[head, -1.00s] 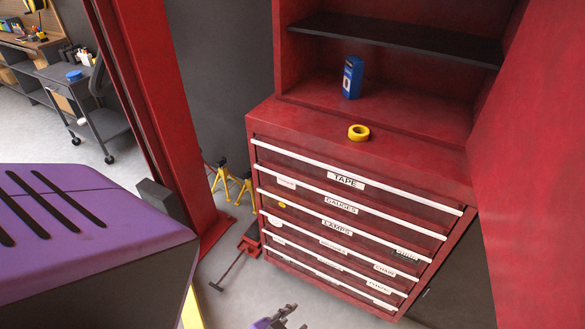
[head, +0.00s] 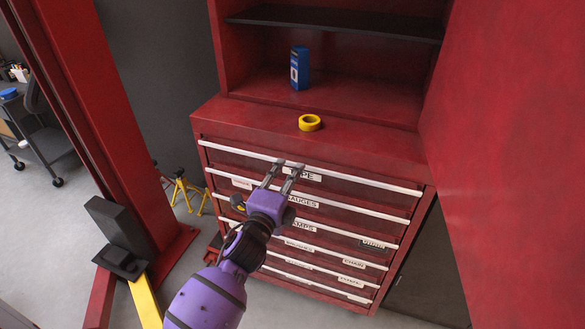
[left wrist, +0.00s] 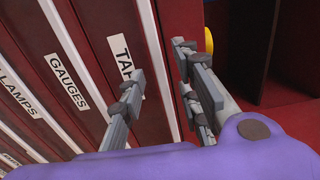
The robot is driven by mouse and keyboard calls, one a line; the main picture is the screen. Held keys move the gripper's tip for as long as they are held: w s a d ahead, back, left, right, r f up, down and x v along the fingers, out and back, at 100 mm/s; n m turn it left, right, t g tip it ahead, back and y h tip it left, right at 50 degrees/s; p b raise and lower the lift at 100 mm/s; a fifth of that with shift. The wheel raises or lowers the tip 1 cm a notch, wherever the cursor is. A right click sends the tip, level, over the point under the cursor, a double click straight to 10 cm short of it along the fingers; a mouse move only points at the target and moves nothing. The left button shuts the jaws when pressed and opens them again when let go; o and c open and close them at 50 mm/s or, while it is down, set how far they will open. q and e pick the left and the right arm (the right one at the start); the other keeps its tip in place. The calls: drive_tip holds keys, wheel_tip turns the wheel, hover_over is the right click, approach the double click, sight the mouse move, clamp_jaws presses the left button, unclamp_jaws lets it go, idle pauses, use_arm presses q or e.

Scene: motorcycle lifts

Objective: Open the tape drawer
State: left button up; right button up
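The tape drawer (head: 360,192) is the top drawer of a red cabinet and is closed. A white handle strip (head: 350,177) runs along its upper edge. Its label is partly hidden by my left gripper (head: 286,166) in the head view, where the fingertips are at the strip. In the left wrist view, my left gripper (left wrist: 160,82) is open, with the white strip (left wrist: 151,45) showing between its fingers. I cannot tell whether the fingers touch the strip. My right gripper is not in view.
Closed lower drawers carry similar white strips, including the gauges drawer (head: 345,218). A yellow tape roll (head: 310,122) and a blue box (head: 299,68) stand on the cabinet top. A red post (head: 85,110) is left; a red panel (head: 510,130) is right.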

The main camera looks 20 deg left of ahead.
sight(294, 166)
use_arm(q)
drive_tip(key=shift+w+d, duration=0.1)
drive_tip(key=shift+w, duration=1.8)
clamp_jaws()
